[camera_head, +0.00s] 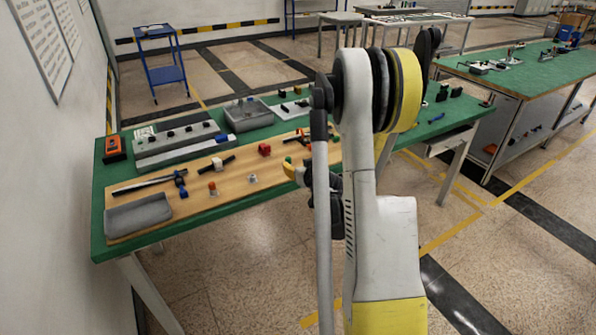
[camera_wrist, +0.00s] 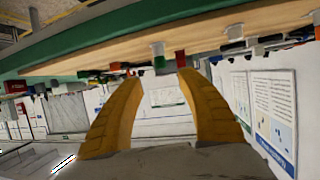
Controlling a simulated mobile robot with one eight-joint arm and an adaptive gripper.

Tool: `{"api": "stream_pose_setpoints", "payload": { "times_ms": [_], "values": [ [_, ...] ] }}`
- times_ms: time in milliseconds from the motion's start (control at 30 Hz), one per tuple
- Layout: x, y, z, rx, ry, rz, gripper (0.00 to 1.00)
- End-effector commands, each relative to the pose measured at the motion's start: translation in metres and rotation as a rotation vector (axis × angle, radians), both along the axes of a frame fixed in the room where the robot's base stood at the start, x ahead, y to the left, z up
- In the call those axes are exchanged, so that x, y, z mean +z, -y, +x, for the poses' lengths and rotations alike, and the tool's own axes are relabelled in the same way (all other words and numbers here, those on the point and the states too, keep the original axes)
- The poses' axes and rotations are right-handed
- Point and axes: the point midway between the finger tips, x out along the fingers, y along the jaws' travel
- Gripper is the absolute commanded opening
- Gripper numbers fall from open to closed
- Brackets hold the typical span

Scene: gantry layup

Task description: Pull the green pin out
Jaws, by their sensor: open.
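My gripper shows in the head view (camera_head: 291,171) as yellow fingers at the front edge of the wooden board, partly hidden by my arm. In the wrist view my gripper (camera_wrist: 158,82) is open, with two yellow curved fingers apart and nothing between them. That view is upside down. A small green piece (camera_wrist: 159,62), probably the green pin, sits at the end of a pale grey holder (camera_wrist: 157,48), just beyond the gap between the fingertips. Neither finger appears to touch it. A small green spot beside the gripper also shows in the head view (camera_head: 288,159), too small to identify surely.
A red block (camera_head: 264,149) stands on the wooden board (camera_head: 235,188); a red piece is close beside the green one in the wrist view (camera_wrist: 181,58). A grey tray (camera_head: 138,215), dark tools and small pale blocks (camera_head: 252,179) lie leftward. The green table (camera_head: 100,230) has grey fixtures behind.

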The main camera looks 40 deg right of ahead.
Motion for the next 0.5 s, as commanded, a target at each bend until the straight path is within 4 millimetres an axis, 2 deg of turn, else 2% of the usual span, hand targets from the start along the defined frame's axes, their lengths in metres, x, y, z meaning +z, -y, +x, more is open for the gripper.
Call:
{"api": "stream_pose_setpoints", "payload": {
  "times_ms": [300,500],
  "values": [
    [-0.026,0.021,0.052,0.002,0.0,0.0,0.45],
    [-0.034,0.029,0.073,0.002,0.0,0.0,0.45]
  ]
}}
